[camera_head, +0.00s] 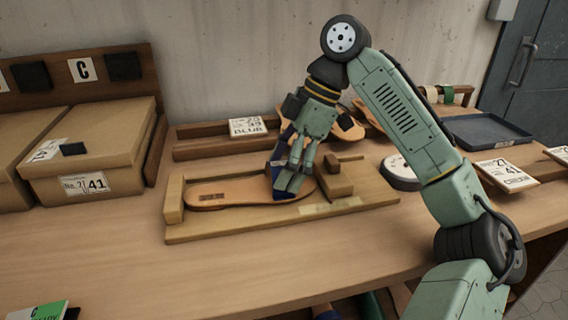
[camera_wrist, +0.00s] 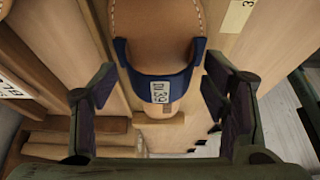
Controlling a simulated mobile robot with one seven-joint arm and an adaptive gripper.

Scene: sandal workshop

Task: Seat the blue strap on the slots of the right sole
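The tan sole (camera_head: 235,192) lies flat in a wooden fixture (camera_head: 215,232); it also shows in the wrist view (camera_wrist: 158,25). The blue strap (camera_wrist: 160,87) bears a white size label and spans across the sole. In the head view the strap (camera_head: 277,172) is partly hidden by my gripper (camera_head: 290,175), which points down over the sole. In the wrist view my gripper (camera_wrist: 157,95) has its fingers spread on either side of the strap, with a small gap at each side. Whether the strap's ends sit in the slots is hidden.
Cardboard boxes (camera_head: 95,180) stand at the left. A wooden rack with a size card (camera_head: 248,127) and other soles (camera_head: 350,127) is behind the fixture. A dark tray (camera_head: 495,131) and a round white-topped object (camera_head: 398,170) are to the right. The front left table is mostly clear.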

